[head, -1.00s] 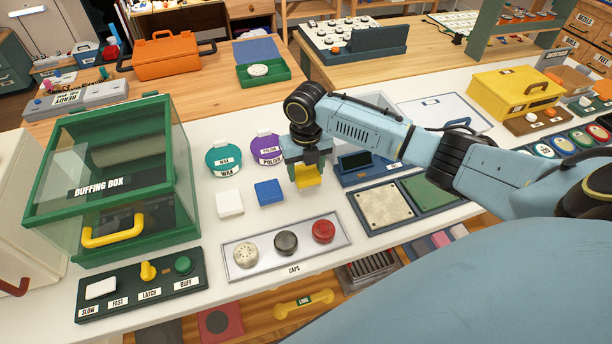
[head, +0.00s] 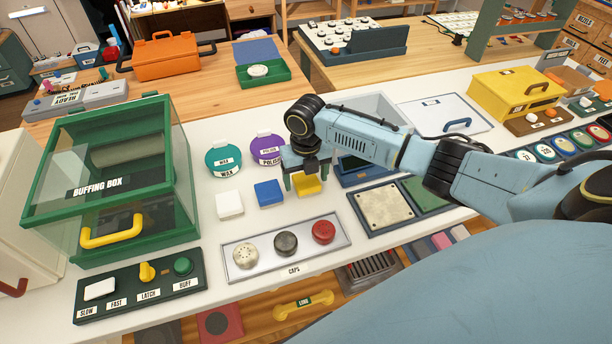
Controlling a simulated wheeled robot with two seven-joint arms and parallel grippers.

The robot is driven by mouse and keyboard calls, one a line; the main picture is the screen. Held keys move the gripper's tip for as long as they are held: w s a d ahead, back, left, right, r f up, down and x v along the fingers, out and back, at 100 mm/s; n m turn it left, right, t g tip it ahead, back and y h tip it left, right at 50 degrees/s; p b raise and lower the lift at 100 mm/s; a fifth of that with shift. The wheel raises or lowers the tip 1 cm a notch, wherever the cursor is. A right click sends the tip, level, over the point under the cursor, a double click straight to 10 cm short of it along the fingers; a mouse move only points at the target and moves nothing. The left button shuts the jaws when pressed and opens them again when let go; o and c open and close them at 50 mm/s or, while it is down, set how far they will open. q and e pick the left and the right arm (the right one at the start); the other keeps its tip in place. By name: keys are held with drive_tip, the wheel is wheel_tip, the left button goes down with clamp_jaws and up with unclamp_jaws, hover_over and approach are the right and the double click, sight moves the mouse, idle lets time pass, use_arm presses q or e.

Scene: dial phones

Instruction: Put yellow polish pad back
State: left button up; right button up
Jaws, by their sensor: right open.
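The yellow polish pad (head: 307,185) rests on the white counter at the right end of a row with a white pad (head: 229,204) and a blue pad (head: 268,192). My right gripper (head: 303,184) is open directly above and around the yellow pad, its fingers on either side. I cannot tell whether the fingers touch the pad. The purple polish tin (head: 268,148) and the teal wax tin (head: 223,157) stand just behind the row. My left gripper is out of view.
The green buffing box (head: 125,185) stands at left, with its control panel (head: 142,286) in front. A caps tray (head: 287,247) holds three caps ahead of the pads. Right of the gripper are a dark blue device (head: 357,172) and a tray with square plates (head: 385,205).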

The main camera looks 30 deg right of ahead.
sight(306, 180)
wheel_tip(306, 180, up, 12)
drive_tip(key=p, duration=0.1)
drive_tip(key=shift+r, duration=0.2)
